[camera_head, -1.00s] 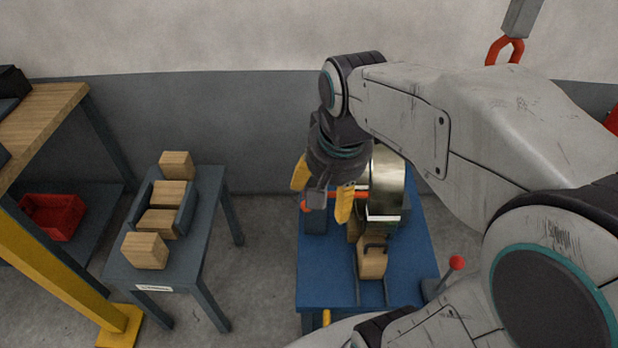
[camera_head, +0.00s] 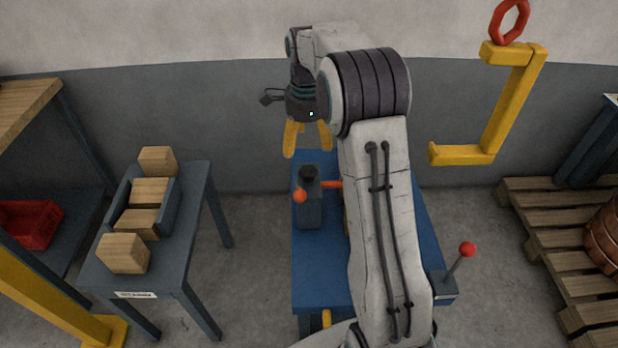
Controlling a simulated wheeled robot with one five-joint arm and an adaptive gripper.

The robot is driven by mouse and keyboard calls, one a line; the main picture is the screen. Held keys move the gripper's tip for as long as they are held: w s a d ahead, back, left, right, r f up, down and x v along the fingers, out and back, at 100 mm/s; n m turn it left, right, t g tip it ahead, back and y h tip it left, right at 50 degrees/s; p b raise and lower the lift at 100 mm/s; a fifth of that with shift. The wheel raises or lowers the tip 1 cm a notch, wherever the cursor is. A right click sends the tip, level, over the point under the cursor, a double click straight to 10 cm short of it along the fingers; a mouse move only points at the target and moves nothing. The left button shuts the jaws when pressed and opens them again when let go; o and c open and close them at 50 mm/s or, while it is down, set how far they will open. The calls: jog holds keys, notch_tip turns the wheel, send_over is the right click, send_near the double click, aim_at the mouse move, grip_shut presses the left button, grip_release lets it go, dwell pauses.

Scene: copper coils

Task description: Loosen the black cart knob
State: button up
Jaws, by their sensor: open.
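The black knob (camera_head: 309,175) sits on top of a grey post (camera_head: 312,212) at the left side of the blue cart (camera_head: 319,286). An orange-red rod (camera_head: 332,185) and a red-orange ball (camera_head: 300,196) show beside the post. My gripper (camera_head: 306,146) points down with its two yellow fingers apart and empty. In the picture it is just above the knob; its distance from the knob is hard to judge. My arm covers most of the middle of the cart and hides the metal coil there.
A small table (camera_head: 190,230) with several wooden blocks stands to the left. A red-tipped lever (camera_head: 467,250) rises at the cart's right front. A yellow C-hook (camera_head: 510,105) hangs at the right, above a wooden pallet (camera_head: 545,235).

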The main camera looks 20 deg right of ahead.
aim_at(309, 170)
jog(key=w+d+f+m, duration=0.1)
jog(key=f, duration=0.1)
jog(key=w+f+m+b, duration=0.1)
jog(key=f, duration=0.1)
jog(key=w+d+f+m, duration=0.1)
jog(key=f+m, duration=0.1)
jog(key=f, duration=0.1)
jog(key=shift+w+d+f+g+b, duration=0.1)
jog(key=shift+w+d+g+b, duration=0.2)
jog(key=shift+b, duration=0.05)
jog(key=shift+f+b, duration=0.85)
jog(key=shift+f, duration=2.9)
jog(key=c, duration=1.2)
